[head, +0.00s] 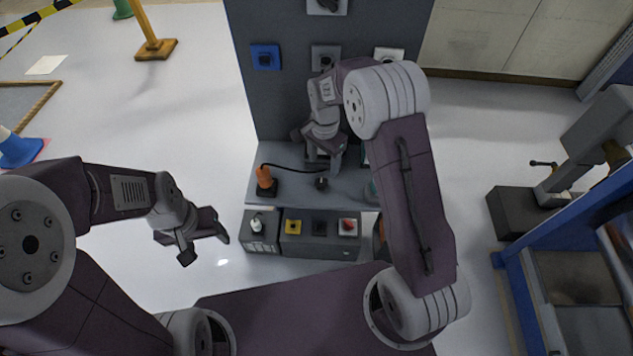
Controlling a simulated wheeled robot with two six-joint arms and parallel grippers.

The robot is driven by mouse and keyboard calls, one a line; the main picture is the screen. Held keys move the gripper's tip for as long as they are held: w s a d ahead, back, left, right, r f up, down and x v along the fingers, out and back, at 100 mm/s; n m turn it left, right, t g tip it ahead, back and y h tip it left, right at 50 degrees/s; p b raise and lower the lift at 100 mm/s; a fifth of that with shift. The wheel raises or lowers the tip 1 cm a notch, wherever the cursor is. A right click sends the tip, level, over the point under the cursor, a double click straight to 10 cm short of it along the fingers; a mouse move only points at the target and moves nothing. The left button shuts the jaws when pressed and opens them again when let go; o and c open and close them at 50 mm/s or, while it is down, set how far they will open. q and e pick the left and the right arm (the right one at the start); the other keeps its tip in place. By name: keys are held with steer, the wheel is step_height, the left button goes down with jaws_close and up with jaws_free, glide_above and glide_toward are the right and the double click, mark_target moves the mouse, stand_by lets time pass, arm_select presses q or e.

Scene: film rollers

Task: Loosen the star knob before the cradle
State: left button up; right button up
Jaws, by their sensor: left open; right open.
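A small dark knob (321,183) stands on the grey bench top (348,187) near its front edge. It may be the star knob, but it is too small to tell its shape. My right gripper (324,165) is open, pointing down just behind and above this knob; I cannot tell whether it touches anything. No cradle can be made out clearly; my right arm covers the right part of the bench. My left gripper (205,246) is open and empty, over the floor to the left of the bench.
An orange-handled thing (264,178) with a black cable stands on the bench's left. A dark upright panel (285,100) carries a blue plate (265,57). A blue-framed bench (520,300) stands right.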

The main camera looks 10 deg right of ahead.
mark_target(322, 182)
steer(key=f, duration=0.8)
steer(key=shift+a+f, duration=0.3)
steer(key=shift+f, duration=0.1)
jaws_close()
